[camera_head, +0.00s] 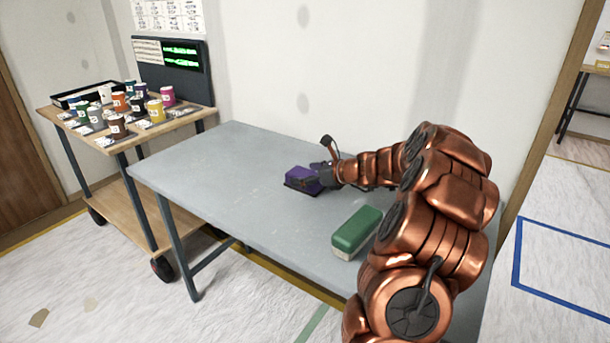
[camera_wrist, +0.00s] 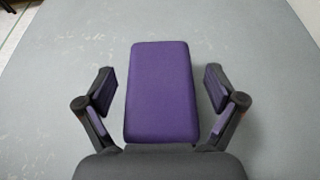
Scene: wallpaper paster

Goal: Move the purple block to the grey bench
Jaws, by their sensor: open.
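The purple block (camera_head: 304,178) rests on the grey bench (camera_head: 215,165), near the middle of its top. My gripper (camera_head: 322,172) is at the block, reaching in from the right. In the wrist view the block (camera_wrist: 161,92) lies lengthwise between the two open fingers of my gripper (camera_wrist: 160,95). A gap of grey surface shows on each side of it, so the fingers do not touch it. The fingers have purple inner pads. In the head view the fingers hide part of the block.
A green block with a pale base (camera_head: 356,232) sits on the bench close to my arm. A wooden cart (camera_head: 140,135) with several coloured cans stands at the left. A wall runs behind the bench. The bench's left part is clear.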

